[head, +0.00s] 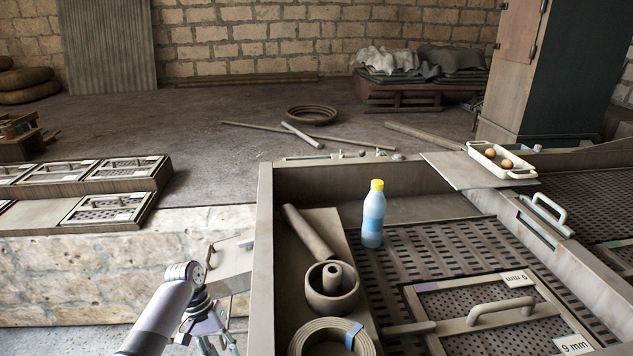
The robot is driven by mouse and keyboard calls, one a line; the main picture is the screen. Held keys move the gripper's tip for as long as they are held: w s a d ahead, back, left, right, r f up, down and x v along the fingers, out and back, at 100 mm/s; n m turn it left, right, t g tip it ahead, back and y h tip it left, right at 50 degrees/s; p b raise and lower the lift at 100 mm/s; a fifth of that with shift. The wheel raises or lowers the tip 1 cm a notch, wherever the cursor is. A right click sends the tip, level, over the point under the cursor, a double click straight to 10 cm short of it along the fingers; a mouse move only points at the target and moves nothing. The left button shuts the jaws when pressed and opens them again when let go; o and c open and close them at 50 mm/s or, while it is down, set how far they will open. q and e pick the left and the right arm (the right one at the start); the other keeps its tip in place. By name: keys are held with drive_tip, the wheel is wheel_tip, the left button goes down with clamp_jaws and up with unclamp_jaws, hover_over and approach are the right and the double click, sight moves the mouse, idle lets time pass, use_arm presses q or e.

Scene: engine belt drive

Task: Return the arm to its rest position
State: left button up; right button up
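My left arm comes in from the bottom left of the head view. Its gripper (207,343) points down in front of the pale stone wall, left of the big metal tray. Its fingers spread apart with nothing seen between them; the tips are near or past the bottom edge. It touches no object that I can see. My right arm and gripper are not in view.
The metal tray (264,250) holds a blue bottle (373,218) with a yellow cap, a rod (307,232), round rings (331,300) and a handled perforated panel (500,312). A white dish (483,153) with brown eggs stands at the back right. Framed panels (110,207) lie left.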

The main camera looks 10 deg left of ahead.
use_arm(q)
drive_tip(key=s+d+f+m+t+y, duration=0.1)
drive_tip(key=s+d+f+m, duration=0.2)
drive_tip(key=s, duration=0.4)
drive_tip(key=s+d+f+m+t+y, duration=0.1)
drive_tip(key=s+d+f, duration=0.2)
drive_tip(key=s+d, duration=0.3)
drive_tip(key=s+r+t+y, duration=0.2)
drive_tip(key=s+r+t, duration=0.2)
drive_tip(key=s+r, duration=0.85)
drive_tip(key=s+f+g+b, duration=0.1)
drive_tip(key=s+f+b, duration=0.1)
drive_tip(key=f, duration=1.4)
drive_tip(key=s+f+b, duration=0.1)
drive_tip(key=f+b, duration=0.1)
drive_tip(key=f, duration=1.4)
drive_tip(key=s+a+f+b, duration=0.1)
drive_tip(key=s+a+f, duration=0.1)
drive_tip(key=s+f, duration=0.6)
drive_tip(key=s+a+f+g+b, duration=0.1)
drive_tip(key=s+f, duration=0.7)
drive_tip(key=f, duration=0.2)
drive_tip(key=shift+s+a+f+m+g, duration=0.2)
drive_tip(key=shift+s+a+m+g, duration=0.1)
drive_tip(key=shift+a+m, duration=0.1)
